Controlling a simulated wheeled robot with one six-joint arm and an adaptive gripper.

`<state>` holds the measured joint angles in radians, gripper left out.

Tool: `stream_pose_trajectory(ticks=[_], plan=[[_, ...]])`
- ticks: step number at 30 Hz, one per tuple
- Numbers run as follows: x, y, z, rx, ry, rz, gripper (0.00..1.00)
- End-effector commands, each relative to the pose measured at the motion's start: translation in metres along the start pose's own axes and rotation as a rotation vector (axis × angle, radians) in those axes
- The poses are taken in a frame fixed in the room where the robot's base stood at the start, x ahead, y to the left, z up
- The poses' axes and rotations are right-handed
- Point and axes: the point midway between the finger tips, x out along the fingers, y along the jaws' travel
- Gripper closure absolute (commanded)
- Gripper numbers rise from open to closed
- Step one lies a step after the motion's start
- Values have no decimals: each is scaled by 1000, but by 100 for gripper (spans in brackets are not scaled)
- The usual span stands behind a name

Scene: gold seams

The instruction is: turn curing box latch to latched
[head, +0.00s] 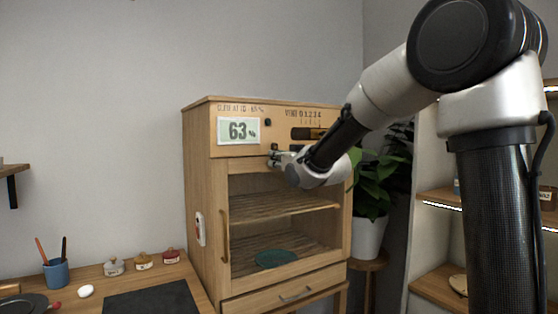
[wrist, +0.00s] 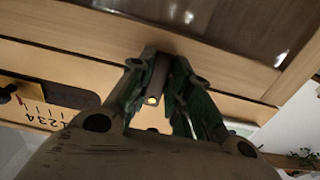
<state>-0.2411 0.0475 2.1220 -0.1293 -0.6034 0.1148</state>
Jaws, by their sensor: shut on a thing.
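The curing box (head: 205,185) is a wooden cabinet with a glazed door (head: 285,215). My gripper (head: 274,157) is at the upper part of the door front, just below the display panel. In the wrist view my gripper (wrist: 163,72) is shut, with its green-grey fingers on either side of a small dark latch (wrist: 157,74). A small yellow spot (wrist: 152,100) shows at the near end of the latch. In the head view the gripper hides the latch, so I cannot tell its turned position there.
A display (head: 238,130) reads 63, with a dark knob (head: 267,122) and vent slider (head: 308,133) beside it. A teal dish (head: 276,258) sits inside the box. A potted plant (head: 370,235) stands close on the right. A worktop with small jars (head: 143,260) is at left.

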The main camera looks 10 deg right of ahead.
Motion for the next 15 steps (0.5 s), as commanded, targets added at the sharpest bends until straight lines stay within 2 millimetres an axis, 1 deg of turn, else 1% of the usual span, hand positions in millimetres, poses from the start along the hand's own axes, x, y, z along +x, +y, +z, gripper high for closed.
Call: stream_pose_trajectory(ticks=[12, 13, 15], plan=[[0, 0, 2, 9, -4, 1, 100], [0, 0, 2, 9, -4, 1, 77], [0, 0, 2, 9, -4, 1, 64]])
